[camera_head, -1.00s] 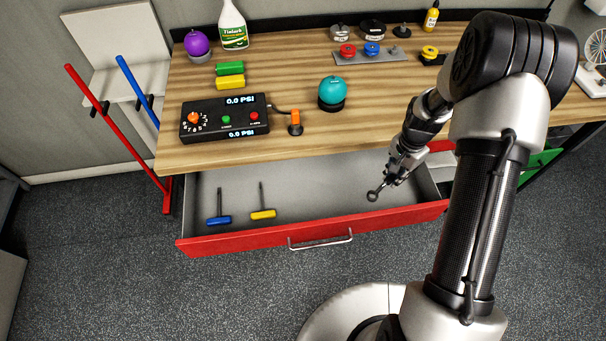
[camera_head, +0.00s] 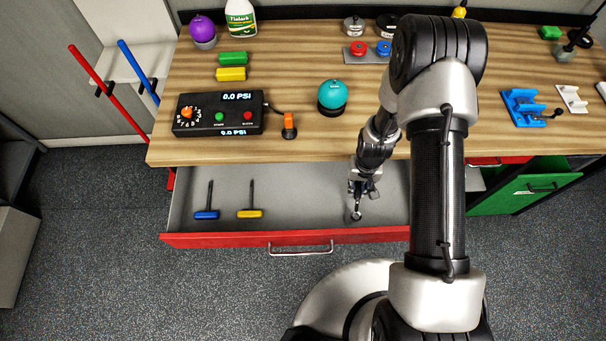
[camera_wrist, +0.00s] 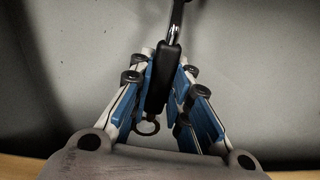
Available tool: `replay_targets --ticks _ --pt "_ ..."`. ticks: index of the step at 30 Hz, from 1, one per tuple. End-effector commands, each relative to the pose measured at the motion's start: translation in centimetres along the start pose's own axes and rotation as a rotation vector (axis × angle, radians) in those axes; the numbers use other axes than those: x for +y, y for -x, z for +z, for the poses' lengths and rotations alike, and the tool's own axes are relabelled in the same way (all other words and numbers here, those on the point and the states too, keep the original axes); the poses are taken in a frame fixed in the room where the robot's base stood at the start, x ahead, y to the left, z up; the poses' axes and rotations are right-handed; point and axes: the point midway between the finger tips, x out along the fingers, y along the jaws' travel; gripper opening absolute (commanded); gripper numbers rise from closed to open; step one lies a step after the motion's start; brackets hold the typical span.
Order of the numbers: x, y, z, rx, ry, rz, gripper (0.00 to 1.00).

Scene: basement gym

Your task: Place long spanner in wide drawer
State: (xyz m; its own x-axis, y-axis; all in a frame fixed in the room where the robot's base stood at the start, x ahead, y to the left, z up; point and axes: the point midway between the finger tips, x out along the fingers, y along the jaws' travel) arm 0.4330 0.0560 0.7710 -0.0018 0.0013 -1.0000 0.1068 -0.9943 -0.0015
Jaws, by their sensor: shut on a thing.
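The open wide drawer (camera_head: 300,238) has a red front and a grey inside, below the workbench top. My gripper (camera_head: 361,190) is over the right part of the drawer. It is shut on the long spanner (camera_head: 356,215), whose dark ring end points toward the drawer front. In the wrist view my gripper (camera_wrist: 163,95) has its blue-padded fingers around the spanner's black handle (camera_wrist: 164,75); the shaft runs out of the top of the picture. The gap between spanner and drawer floor cannot be told exactly. My forearm hides the drawer's right end.
A blue-handled tool (camera_head: 207,212) and a yellow-handled tool (camera_head: 250,211) lie in the drawer's left part. The drawer floor between them and my gripper is clear. A teal ball (camera_head: 332,95) and a control box (camera_head: 217,115) stand on the bench above. A green drawer (camera_head: 535,190) is open at right.

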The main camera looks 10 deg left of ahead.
Motion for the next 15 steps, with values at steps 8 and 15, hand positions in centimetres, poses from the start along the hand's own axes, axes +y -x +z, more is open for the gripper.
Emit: replay_targets --ticks 8,15 --pt "-2.8 0.0 0.5 0.001 0.141 0.0 0.0" --pt "-9.2 -0.1 1.4 0.002 0.141 0.0 0.0"
